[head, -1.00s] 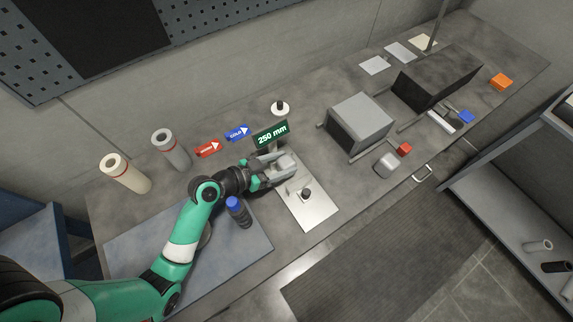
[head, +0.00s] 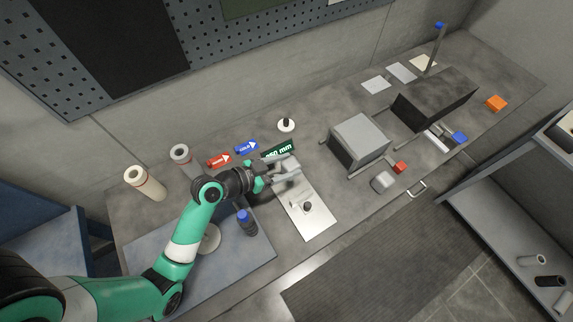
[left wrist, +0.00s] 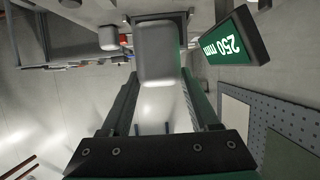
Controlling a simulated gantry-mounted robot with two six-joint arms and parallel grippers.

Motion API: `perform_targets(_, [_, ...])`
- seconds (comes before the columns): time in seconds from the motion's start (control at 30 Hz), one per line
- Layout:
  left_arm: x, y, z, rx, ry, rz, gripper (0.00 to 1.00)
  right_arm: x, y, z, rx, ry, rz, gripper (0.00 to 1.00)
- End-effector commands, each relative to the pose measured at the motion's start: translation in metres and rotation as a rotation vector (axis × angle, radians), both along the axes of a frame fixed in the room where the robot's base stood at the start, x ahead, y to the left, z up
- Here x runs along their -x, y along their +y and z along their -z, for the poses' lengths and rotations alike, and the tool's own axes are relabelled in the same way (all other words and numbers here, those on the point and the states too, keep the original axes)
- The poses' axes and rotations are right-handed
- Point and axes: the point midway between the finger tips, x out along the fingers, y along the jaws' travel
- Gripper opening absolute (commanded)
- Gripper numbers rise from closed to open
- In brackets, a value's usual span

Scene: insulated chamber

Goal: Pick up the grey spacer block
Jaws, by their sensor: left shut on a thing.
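The grey spacer block (left wrist: 156,50) is a light grey rounded block between the two fingers of my left gripper in the left wrist view. My left gripper (head: 284,170) is shut on it, over the far end of a pale plate (head: 309,223) in the head view. There the block is small and hard to separate from the fingers. The gripper partly covers a green "250 mm" sign (head: 280,149), which stands beside it in the left wrist view (left wrist: 232,45). My right gripper is not in view.
A dark bottle with a blue cap (head: 247,224) stands near my left forearm. A small post (head: 307,207) stands on the plate. Another grey block (head: 383,181) lies by the grey box (head: 360,139). Two rolls stand at the left.

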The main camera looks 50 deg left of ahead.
Motion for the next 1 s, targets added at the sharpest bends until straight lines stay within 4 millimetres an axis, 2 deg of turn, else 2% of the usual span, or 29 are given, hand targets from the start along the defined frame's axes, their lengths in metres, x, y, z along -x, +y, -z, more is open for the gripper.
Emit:
perform_targets(0.03, [0.000, 0.000, -0.031, 0.000, -0.002, 0.000, 0.00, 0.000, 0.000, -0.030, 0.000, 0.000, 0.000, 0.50])
perform_targets(0.1, [0.000, 0.000, -0.052, 0.000, -0.002, 0.000, 0.00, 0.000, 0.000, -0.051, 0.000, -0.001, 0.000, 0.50])
perform_targets(0.2, [0.000, 0.000, -0.075, 0.000, -0.001, 0.000, 0.00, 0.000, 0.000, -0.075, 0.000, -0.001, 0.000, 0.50])
perform_targets(0.3, [0.000, 0.000, -0.090, 0.000, -0.001, 0.000, 0.00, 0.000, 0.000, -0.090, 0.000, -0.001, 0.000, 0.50])
perform_targets(0.43, [0.000, 0.000, -0.097, 0.000, -0.001, 0.000, 0.00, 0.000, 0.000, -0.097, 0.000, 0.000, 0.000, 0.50])
perform_targets(0.8, [0.000, -0.001, -0.095, 0.001, 0.000, -0.001, 0.00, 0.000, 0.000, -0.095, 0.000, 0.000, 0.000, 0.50])
perform_targets(1.0, [0.014, -0.023, -0.087, 0.001, 0.028, -0.034, 0.00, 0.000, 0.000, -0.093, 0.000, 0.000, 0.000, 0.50])
